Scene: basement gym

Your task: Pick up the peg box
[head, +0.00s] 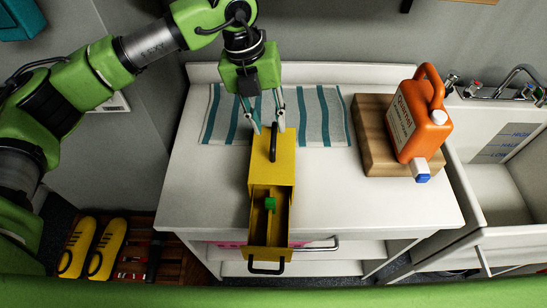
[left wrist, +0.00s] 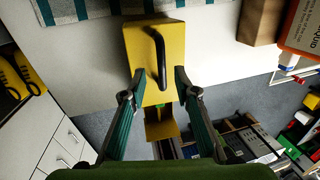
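The yellow peg box (head: 285,174) stands on the white counter near its front edge. It has a black arched handle (head: 273,142) on top. Its drawer (head: 268,238) is pulled out toward me past the counter edge, with a green block (head: 270,204) in it. My left gripper (head: 268,128) points down just over the box top near the handle. Its two teal-lined fingers are apart and hold nothing. In the left wrist view the open fingers (left wrist: 159,80) reach toward the box (left wrist: 136,42), with the handle (left wrist: 158,58) between and beyond their tips. My right gripper is not in view.
A striped towel (head: 330,115) lies behind the box. An orange jug (head: 411,118) stands on a wooden board (head: 372,133) at the right, beside a sink (head: 511,175). Yellow shoes (head: 106,248) are on a low rack at the left. The counter left of the box is clear.

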